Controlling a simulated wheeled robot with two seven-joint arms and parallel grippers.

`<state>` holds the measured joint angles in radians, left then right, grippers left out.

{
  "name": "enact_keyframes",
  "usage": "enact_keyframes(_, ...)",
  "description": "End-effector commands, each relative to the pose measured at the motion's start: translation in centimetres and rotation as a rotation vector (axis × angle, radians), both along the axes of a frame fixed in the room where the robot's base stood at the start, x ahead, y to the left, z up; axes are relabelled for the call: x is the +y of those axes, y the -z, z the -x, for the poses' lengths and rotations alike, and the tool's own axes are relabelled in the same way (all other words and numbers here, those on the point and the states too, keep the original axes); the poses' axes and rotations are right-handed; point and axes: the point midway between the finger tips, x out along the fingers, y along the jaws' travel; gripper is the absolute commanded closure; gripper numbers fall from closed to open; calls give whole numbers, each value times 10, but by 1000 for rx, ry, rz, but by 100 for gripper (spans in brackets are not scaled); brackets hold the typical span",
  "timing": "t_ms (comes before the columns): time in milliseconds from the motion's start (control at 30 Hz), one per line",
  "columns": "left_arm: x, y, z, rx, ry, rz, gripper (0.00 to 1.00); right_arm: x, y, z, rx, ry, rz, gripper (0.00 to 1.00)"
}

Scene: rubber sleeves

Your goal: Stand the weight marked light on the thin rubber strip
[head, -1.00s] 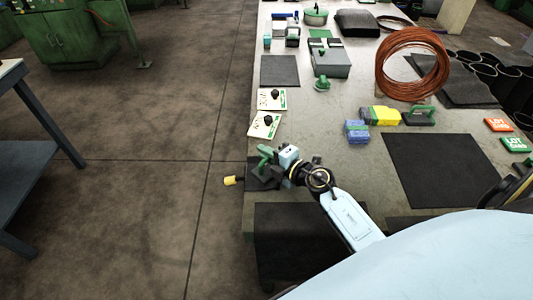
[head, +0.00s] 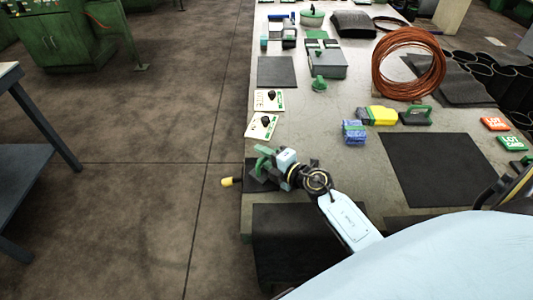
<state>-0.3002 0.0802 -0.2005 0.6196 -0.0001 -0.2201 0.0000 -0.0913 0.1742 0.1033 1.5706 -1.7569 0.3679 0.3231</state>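I cannot pick out the light weight or the thin rubber strip for certain.
A yellow-ended piece (head: 227,182) juts past the table edge beside my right gripper. A blue block (head: 354,132), a yellow block (head: 383,116) and a green-handled dark tool (head: 416,116) lie right of the cards. A copper-coloured coil (head: 379,76) stands behind. A large black mat (head: 440,170) covers the right.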

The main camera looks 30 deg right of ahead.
Motion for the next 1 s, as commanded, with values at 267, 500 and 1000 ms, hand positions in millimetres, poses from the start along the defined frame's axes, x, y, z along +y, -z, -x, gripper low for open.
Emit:
enact_keyframes(267,0,-7,0,0,0,0,100,-8,-4,31,9,-1,3,62)
enact_keyframes(500,0,-12,0,0,-1,0,100,-20,-15,81,6,0,1,62)
enact_keyframes(1000,0,-10,0,-1,-1,0,100,-32,-27,128,-2,1,1,62)
